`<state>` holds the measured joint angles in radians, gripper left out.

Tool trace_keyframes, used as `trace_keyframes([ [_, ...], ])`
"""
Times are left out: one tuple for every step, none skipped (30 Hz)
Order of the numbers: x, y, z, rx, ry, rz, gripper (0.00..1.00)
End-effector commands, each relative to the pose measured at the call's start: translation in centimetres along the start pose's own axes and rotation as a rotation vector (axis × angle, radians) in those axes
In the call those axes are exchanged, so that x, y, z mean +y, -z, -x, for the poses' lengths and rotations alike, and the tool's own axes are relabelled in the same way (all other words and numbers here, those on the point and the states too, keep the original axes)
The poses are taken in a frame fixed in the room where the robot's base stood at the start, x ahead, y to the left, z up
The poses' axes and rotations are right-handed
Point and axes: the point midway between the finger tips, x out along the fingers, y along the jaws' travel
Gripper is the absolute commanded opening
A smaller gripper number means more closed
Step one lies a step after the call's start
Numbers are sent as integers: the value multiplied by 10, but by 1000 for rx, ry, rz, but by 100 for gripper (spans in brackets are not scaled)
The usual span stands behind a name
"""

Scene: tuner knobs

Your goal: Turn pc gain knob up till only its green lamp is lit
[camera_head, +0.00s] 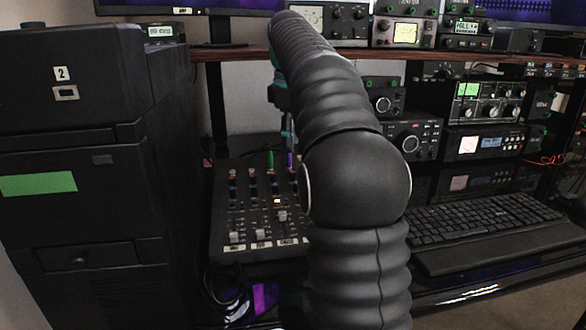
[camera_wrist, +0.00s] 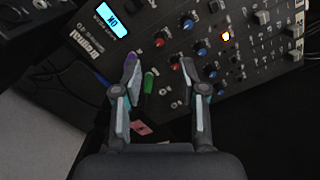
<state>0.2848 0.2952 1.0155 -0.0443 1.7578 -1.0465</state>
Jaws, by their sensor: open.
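The mixer panel shows in the head view (camera_head: 225,243) and, rotated, in the wrist view (camera_wrist: 262,84). It carries red, blue and pale knobs, including a red knob (camera_wrist: 175,67) near my gripper's right fingertip. The labels are too small to read, so I cannot tell which knob is the pc gain. One amber lamp (camera_wrist: 225,37) is lit; I see no lit green lamp. My gripper (camera_wrist: 158,65) is open over the panel's edge, its fingers apart and nothing held between them. My arm hides part of the panel in the head view.
A green plug (camera_wrist: 149,82) and a purple plug (camera_wrist: 130,66) stand up between or beside the fingers. A lit display (camera_wrist: 112,19) is nearby. A keyboard (camera_head: 490,222) lies right of the mixer, a dark cabinet (camera_head: 75,215) left, and a shelf edge (camera_head: 235,55) runs above.

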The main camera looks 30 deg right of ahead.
Motion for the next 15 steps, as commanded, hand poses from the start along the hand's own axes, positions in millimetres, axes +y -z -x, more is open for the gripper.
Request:
trace_keyframes([
  [-1, 0, -13, -1, 2, 0, 42],
  [-1, 0, -19, -1, 2, -1, 42],
  [-1, 0, -26, -1, 2, -1, 42],
  [-1, 0, -32, -1, 2, -1, 42],
  [0, 0, -37, -1, 2, -1, 42],
  [-1, 0, -44, -1, 2, -1, 42],
  [0, 0, -48, -1, 1, -1, 42],
  [-1, 0, -53, 0, 1, -1, 42],
  [-1, 0, -58, -1, 1, -1, 42],
  [0, 0, -62, 0, 0, -1, 42],
  [0, 0, -65, 0, 0, -1, 42],
  [0, 0, -69, 0, 1, -1, 42],
  [0, 0, -72, 0, 0, -1, 42],
  [0, 0, -74, 0, -1, -1, 42],
  [0, 0, -76, 0, -1, -1, 42],
])
